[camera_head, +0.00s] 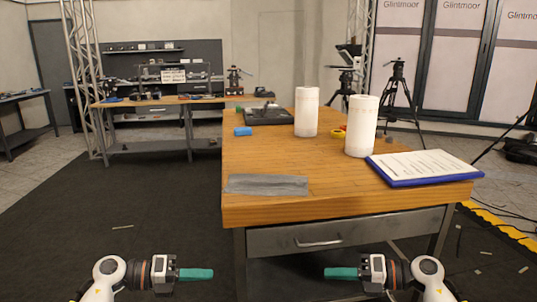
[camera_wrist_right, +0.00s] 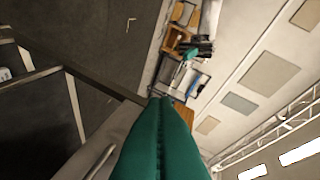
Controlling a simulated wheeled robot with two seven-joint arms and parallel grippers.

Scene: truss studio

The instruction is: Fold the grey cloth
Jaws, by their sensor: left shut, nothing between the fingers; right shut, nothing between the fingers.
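The grey cloth (camera_head: 266,184) lies flat on the wooden table near its front left edge, as a long narrow strip. My left gripper (camera_head: 212,274) is shut and empty, in front of the table and lower than its top, below and left of the cloth. My right gripper (camera_head: 326,272) is also shut and empty, in front of the table's drawer and below the cloth's right end. In the right wrist view its green fingers (camera_wrist_right: 158,140) are pressed together. The cloth does not show in that view.
Bare wood surrounds the cloth. The drawer handle (camera_head: 318,243) sticks out in front.

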